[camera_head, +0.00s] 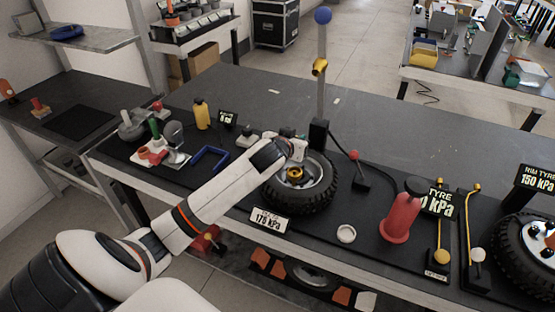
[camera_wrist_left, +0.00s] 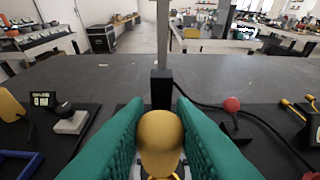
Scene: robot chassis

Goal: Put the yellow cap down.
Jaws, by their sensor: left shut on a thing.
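My left gripper (camera_head: 299,152) is over the middle of the black tyre (camera_head: 318,197), which lies flat on the table. In the left wrist view its two green fingers (camera_wrist_left: 160,143) are shut on the yellow cap (camera_wrist_left: 159,135), which is rounded and dull gold. A gold part (camera_head: 295,174) shows at the wheel's centre just below the gripper in the head view. I cannot tell whether the cap touches the wheel. My right gripper is not in view.
A pole (camera_head: 321,100) with a blue ball stands behind the tyre. A red cylinder (camera_head: 399,217) and a small white disc (camera_head: 346,234) are to the right. A blue bracket (camera_head: 209,158) and a yellow bottle (camera_head: 201,113) are to the left. The table's back is largely clear.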

